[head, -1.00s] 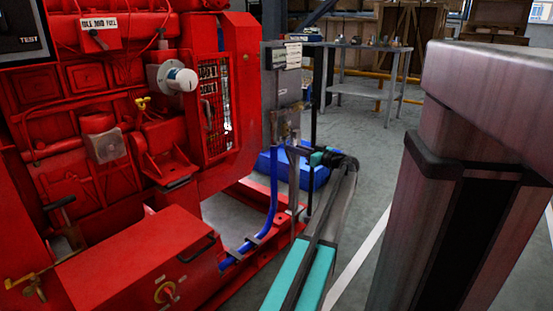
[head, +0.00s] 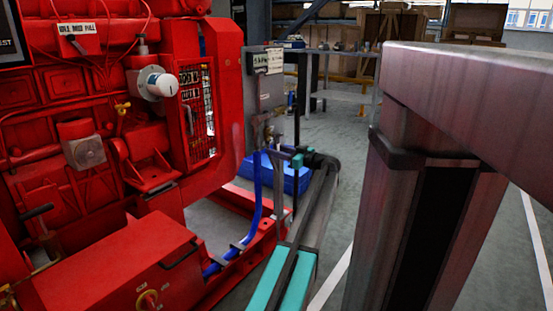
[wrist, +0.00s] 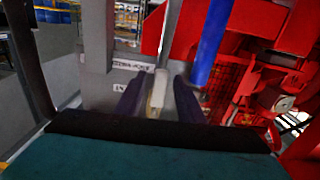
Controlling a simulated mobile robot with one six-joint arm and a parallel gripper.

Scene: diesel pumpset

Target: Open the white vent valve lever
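In the wrist view a pale, whitish lever (wrist: 158,92) stands between the two dark fingers of my gripper (wrist: 161,98). The fingers are apart, one on each side of it, with narrow gaps showing; I cannot see firm contact. In the head view the end of my arm is beside the grey post (head: 265,95) with small brass-coloured fittings (head: 268,128). The lever and fingertips are too small and partly hidden there to make out. A blue hose (head: 256,190) runs down from the fittings and also shows in the wrist view (wrist: 210,42).
The red diesel pumpset (head: 130,150) fills the left, with its red base rail (head: 255,248) below the hose. A blue box (head: 285,176) lies on the floor behind the post. A grey workbench (head: 345,95) stands farther back. Open floor lies right of the post.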

